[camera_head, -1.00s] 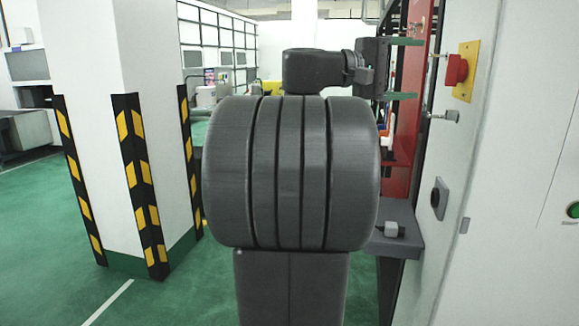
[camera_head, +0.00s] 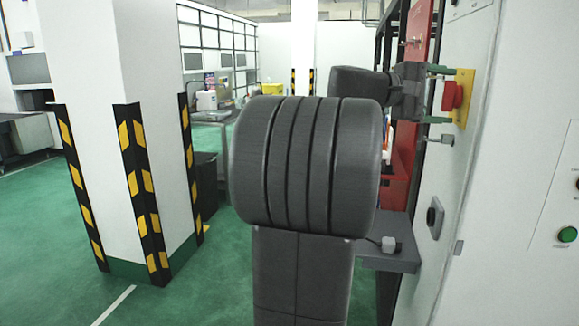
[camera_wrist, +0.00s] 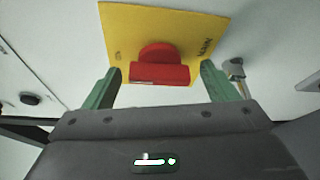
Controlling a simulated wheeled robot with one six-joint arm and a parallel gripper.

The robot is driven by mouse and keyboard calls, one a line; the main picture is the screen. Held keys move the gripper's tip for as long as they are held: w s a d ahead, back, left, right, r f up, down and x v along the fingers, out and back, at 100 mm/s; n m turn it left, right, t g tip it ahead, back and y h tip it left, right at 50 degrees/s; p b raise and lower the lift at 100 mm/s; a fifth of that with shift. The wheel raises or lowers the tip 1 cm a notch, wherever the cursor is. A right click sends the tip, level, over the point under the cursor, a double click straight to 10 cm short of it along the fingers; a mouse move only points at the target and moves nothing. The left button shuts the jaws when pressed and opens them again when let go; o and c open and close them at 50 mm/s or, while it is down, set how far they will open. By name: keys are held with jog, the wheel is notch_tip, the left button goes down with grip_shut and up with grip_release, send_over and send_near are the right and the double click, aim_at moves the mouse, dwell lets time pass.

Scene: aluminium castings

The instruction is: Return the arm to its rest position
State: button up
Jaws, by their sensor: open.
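My gripper (camera_head: 438,95) is at the right in the head view, in front of the white machine panel. Its green fingers are spread apart and hold nothing. In the wrist view my gripper (camera_wrist: 158,92) faces a red emergency knob (camera_wrist: 160,65) on a yellow plate (camera_wrist: 190,22). The knob shows between the two fingers; whether a finger touches it cannot be told. In the head view the knob (camera_head: 452,96) and the yellow plate (camera_head: 464,100) are just beyond the fingertips. My dark grey arm fills the middle of the head view and hides what lies behind it.
The white machine panel (camera_head: 490,190) stands close on the right, with a green button (camera_head: 567,234) and a small metal switch (camera_wrist: 235,70) beside the plate. A grey ledge (camera_head: 395,258) juts out below. A white pillar (camera_head: 95,60) stands left; green floor (camera_head: 190,300) is free between.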

jog(key=shift+r+n+g+y+p, duration=0.2)
jog(key=shift+n+p, duration=0.45)
jog(key=shift+p, duration=0.7)
jog(key=shift+r+n+g+y+p, duration=0.2)
jog(key=shift+n+p, duration=0.4)
jog(key=shift+p, duration=0.8)
jog(key=shift+n+g+y+p, duration=0.1)
jog(key=shift+n+y+p, duration=0.2)
jog(key=shift+n+p, duration=0.7)
jog(key=n+g+y+p, duration=0.1)
jog(key=n+p, duration=0.1)
jog(key=p, duration=0.6)
jog(key=shift+w+n+g, duration=0.15)
jog(key=shift+n+g, duration=0.2)
jog(key=shift+g, duration=0.05)
jog(key=shift+v, duration=1.2)
jog(key=shift+f, duration=0.1)
jog(key=shift+a+f, duration=0.1)
jog(key=shift+a, duration=0.05)
